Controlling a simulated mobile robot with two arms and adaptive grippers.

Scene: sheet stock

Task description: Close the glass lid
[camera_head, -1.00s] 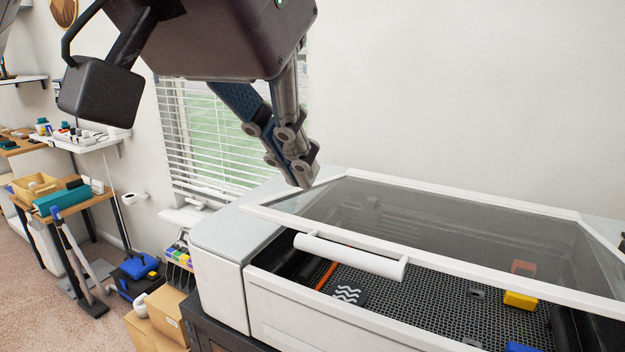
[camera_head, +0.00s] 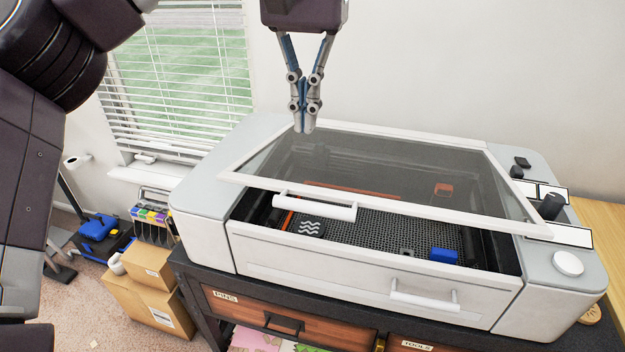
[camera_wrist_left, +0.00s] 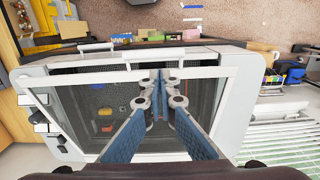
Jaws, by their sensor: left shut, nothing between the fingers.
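The glass lid (camera_head: 380,210) has a white frame around dark tinted glass and a white bar handle (camera_head: 315,207) at its front left. It stands tilted up over the white machine (camera_head: 205,235), with a gap under its front edge. My left gripper (camera_head: 305,130) is shut and empty, pointing down above the lid's rear left part. Whether its tips touch the lid cannot be told. In the left wrist view, the shut fingers (camera_wrist_left: 160,76) reach across the glass lid's area. My right gripper is not in view.
Inside the machine, a blue block (camera_head: 444,256) and a dark tile with white waves (camera_head: 311,228) lie on black mesh. A drawer handle (camera_head: 425,297) is on the front. Boxes (camera_head: 150,290) stand on the floor at left. A round white knob (camera_head: 568,263) sits at right.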

